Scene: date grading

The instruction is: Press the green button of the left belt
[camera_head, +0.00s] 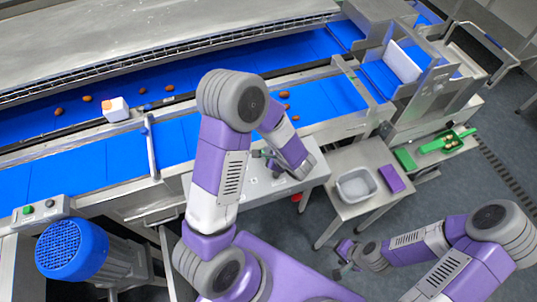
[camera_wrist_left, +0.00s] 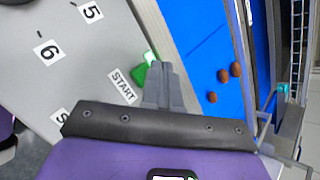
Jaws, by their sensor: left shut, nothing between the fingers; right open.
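My left gripper (camera_head: 263,155) is over a pale panel (camera_head: 262,187) beside the blue belt. In the left wrist view its fingers (camera_wrist_left: 160,70) are shut with nothing between them. A green button (camera_wrist_left: 146,63) by the label START (camera_wrist_left: 123,85) lies right beside the fingertips, partly hidden by them; I cannot tell whether they touch. In the head view my arm covers that spot. Another control box (camera_head: 40,212) at the far left carries a green button (camera_head: 28,210) and a darker one. My right gripper (camera_head: 346,252) is open and empty, low at the lower right.
A blue motor (camera_head: 72,249) is at lower left. A grey bin (camera_head: 356,185) and purple block (camera_head: 391,178) stand on a side table.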

